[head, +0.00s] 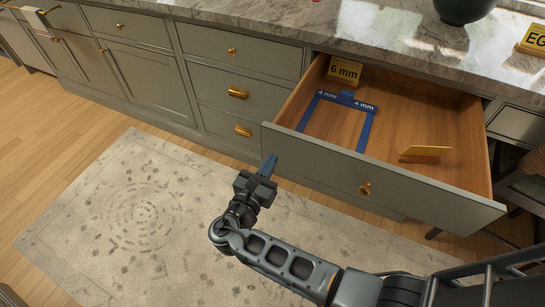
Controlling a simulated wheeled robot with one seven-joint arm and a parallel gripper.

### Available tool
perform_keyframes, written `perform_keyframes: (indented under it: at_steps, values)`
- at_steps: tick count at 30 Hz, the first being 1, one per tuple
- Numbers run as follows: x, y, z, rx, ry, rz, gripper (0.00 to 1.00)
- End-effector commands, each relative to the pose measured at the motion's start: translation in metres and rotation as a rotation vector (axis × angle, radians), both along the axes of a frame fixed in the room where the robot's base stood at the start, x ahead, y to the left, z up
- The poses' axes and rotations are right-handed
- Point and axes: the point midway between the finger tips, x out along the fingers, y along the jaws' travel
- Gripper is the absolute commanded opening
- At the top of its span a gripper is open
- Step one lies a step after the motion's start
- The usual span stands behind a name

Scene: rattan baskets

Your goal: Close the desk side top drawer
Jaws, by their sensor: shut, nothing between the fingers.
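The drawer (330,166) under the marble counter at the right is pulled far out. Its grey-green front faces me and carries a gold knob (365,188). Inside its wooden box lie a blue frame marked "4 mm" (367,130), a yellow block marked "6 mm" (344,71) and a thin yellow piece (425,153). My gripper (269,163) is shut and empty. It is in front of the cabinets, just left of the drawer front's left end in the picture. Whether its blue fingertips touch the front cannot be told.
Shut drawers with gold handles (238,93) stand left of the open drawer. The marble counter (300,22) above holds a dark pot (464,8) and a yellow sign (533,38). A patterned rug (120,215) covers open floor at left. A chair (530,185) is at the right edge.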

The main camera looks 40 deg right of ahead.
Motion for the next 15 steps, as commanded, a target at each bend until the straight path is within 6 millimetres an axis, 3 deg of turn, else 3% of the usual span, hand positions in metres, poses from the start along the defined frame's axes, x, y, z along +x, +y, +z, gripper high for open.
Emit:
perform_keyframes:
  at_steps: [6, 15]
  values:
    - [0.005, -0.015, 0.0, 0.0, 0.0, 0.0, 0.0]
    - [0.006, -0.016, 0.0, 0.0, 0.0, 0.001, 0.0]
